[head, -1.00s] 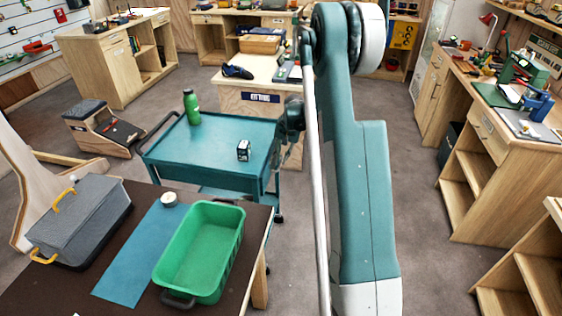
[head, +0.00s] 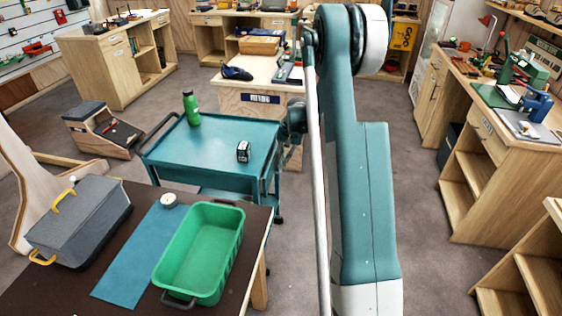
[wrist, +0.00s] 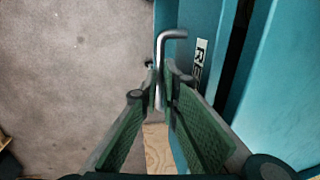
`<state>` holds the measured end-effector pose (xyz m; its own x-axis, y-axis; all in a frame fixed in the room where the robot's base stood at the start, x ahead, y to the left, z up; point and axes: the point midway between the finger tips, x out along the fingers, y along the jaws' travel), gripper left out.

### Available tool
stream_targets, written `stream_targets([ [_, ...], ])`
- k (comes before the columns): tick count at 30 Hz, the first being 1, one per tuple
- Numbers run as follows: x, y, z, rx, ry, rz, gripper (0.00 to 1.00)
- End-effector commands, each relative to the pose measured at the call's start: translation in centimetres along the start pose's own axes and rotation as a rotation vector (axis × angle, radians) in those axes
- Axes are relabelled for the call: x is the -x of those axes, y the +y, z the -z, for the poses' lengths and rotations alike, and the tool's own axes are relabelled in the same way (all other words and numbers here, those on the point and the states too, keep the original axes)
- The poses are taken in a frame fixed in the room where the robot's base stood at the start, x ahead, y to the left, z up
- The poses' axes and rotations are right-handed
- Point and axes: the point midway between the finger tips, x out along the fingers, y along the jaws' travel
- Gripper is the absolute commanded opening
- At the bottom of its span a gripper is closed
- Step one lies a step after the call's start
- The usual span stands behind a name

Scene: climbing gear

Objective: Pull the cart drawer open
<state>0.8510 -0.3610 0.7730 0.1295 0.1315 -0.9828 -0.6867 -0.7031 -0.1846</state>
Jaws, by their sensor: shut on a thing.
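The teal cart (head: 222,150) stands beyond the dark table in the head view. In the wrist view, the teal drawer front (wrist: 174,20) carries a white label (wrist: 198,62) with partly hidden letters. A bent silver handle (wrist: 170,34) sticks out from it. My gripper (wrist: 160,88) is shut on this handle, its green-padded fingers on either side. A dark gap (wrist: 237,45) shows between the drawer's teal edge and the teal cart surface at right. In the head view, my arm hides the drawer front and most of the gripper.
A green bottle (head: 191,108) and a small dark box (head: 243,151) stand on the cart. A green crate (head: 225,256) and a grey lidded box (head: 78,222) rest on the near table. Grey floor (head: 425,225) is clear to the right.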

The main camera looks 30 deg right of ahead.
Motion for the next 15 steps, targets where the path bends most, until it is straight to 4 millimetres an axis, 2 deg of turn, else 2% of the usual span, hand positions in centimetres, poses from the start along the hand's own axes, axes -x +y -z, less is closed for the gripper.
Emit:
stream_targets([
  [8,0.9,5.0,0.0,-0.004,0.0,-0.001,0.0],
  [15,2.1,11.3,-0.1,-0.004,0.001,-0.001,0.0],
])
